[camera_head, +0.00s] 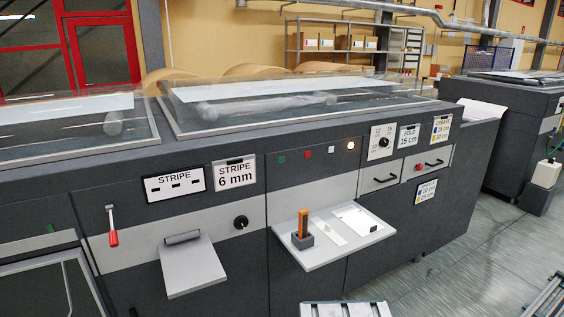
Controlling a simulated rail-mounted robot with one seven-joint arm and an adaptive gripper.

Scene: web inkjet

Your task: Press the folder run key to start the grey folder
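The grey folder (312,172) is a dark grey machine section with a light band across its front, in the middle of the view. On its upper front panel sit a small green key (282,159), a red key (308,153) and a white key (331,149) in a row. A round lamp (351,145) to their right glows pale. I cannot read any label on the keys, so which one is the run key is not clear. My gripper is not in this view.
A shelf (333,238) juts out below the keys, holding an orange tool in a dark block (303,230). A smaller shelf (192,265) and a red-handled lever (112,228) stand out at left. Floor (470,255) is clear there.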

